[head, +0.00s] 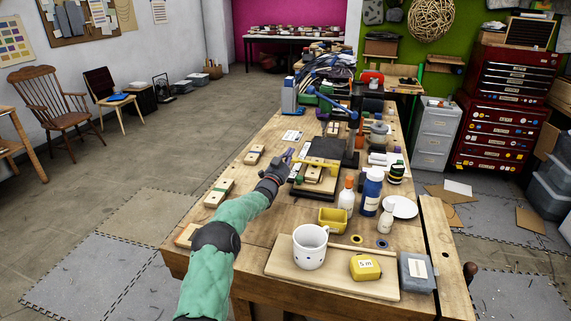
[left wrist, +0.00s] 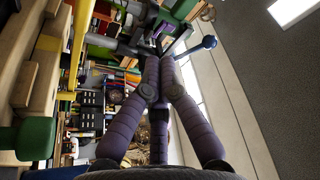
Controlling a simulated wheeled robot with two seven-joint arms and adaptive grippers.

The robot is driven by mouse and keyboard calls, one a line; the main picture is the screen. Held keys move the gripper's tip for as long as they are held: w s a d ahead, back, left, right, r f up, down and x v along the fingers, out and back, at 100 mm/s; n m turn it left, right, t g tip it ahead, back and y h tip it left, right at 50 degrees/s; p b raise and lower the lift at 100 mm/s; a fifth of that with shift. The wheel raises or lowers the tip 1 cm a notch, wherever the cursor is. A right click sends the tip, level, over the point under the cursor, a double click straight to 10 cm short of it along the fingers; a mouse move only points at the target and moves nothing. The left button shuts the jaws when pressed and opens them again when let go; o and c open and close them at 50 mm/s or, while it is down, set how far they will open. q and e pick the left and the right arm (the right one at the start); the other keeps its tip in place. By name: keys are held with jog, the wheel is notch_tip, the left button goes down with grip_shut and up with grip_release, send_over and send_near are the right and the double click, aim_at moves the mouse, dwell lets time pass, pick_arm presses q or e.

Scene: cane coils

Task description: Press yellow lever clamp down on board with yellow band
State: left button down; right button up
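The yellow lever clamp (head: 325,165) sits over wooden pieces on a dark base at the middle of the bench. Its yellow bar (left wrist: 79,38) runs up the left side of the left wrist view. My left gripper (head: 288,156) is just left of the clamp, apart from the yellow bar in the wrist view. Its purple fingers (left wrist: 160,62) come together at the tips, with nothing visible between them. My right gripper is not in view.
Banded wooden pieces (head: 218,192) lie along the bench's left side. A blue-knobbed lever (head: 352,115) rises behind the clamp. A yellow bin (head: 333,220), white bottle (head: 346,196), blue bottle (head: 371,191) and mug (head: 310,246) stand in front and right.

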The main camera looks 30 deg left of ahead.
pick_arm(q)
jog(key=shift+d+p+v, duration=0.2)
jog(key=shift+p+v, duration=0.1)
jog(key=shift+v, duration=1)
jog(key=shift+d+p+v, duration=0.25)
jog(key=shift+v, duration=1.05)
jog(key=shift+w+f, duration=0.1)
jog(key=shift+f, duration=0.05)
